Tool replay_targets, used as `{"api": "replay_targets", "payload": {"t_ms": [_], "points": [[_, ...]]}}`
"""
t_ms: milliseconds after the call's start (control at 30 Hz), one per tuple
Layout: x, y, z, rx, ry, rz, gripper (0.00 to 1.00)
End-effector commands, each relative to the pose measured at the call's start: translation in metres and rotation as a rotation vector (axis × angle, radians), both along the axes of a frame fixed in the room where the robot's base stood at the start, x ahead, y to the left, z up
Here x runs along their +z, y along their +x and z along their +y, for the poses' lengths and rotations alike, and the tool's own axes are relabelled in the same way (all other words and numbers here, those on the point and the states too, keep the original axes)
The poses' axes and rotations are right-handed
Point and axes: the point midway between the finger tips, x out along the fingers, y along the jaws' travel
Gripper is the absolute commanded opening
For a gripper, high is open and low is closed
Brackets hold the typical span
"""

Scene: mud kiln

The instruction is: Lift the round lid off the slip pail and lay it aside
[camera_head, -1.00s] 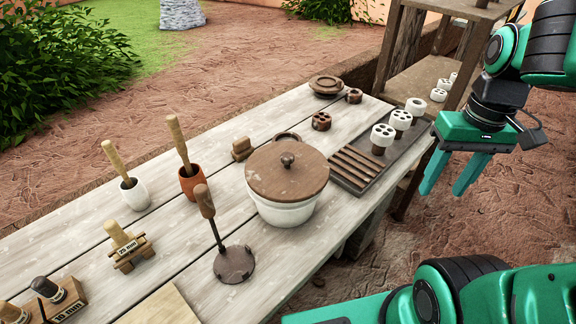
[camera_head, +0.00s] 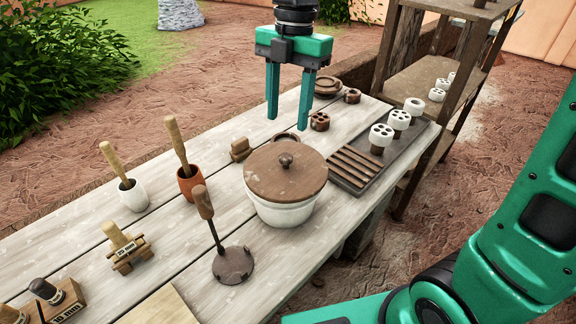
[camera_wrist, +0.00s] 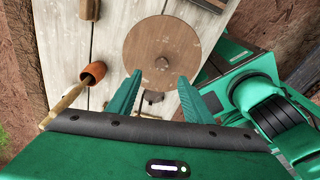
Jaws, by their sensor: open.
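The slip pail (camera_head: 285,212) is a white round pail on the wooden table. Its round brown lid (camera_head: 272,178) lies flat on top, with a small dark knob (camera_head: 286,160) at the middle. In the wrist view the lid (camera_wrist: 150,42) shows from above, beyond my fingertips, with its knob (camera_wrist: 162,62) near the middle. My gripper (camera_head: 288,124) is open and empty, fingers pointing down. It hangs above the table, apart from the lid. In the wrist view my gripper (camera_wrist: 160,78) has its fingers spread, with nothing between them.
A dark tray (camera_head: 372,158) with white pierced pieces is right of the pail. A long-handled disc tool (camera_head: 233,264) stands in front-left. Cups with wooden handles, a white one (camera_head: 134,195) and an orange one (camera_head: 192,184), stand left. Bare boards (camera_head: 185,235) lie between them.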

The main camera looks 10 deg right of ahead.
Motion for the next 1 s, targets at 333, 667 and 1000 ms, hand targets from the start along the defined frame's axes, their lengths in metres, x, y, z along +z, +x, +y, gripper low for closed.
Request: {"api": "replay_targets", "payload": {"t_ms": [333, 667, 1000], "points": [[-0.041, -0.004, 0.002, -0.006, -0.002, 0.000, 0.46], [-0.078, -0.007, 0.004, -0.007, -0.003, 0.003, 0.46], [-0.094, -0.008, 0.005, -0.007, -0.002, -0.001, 0.46]]}}
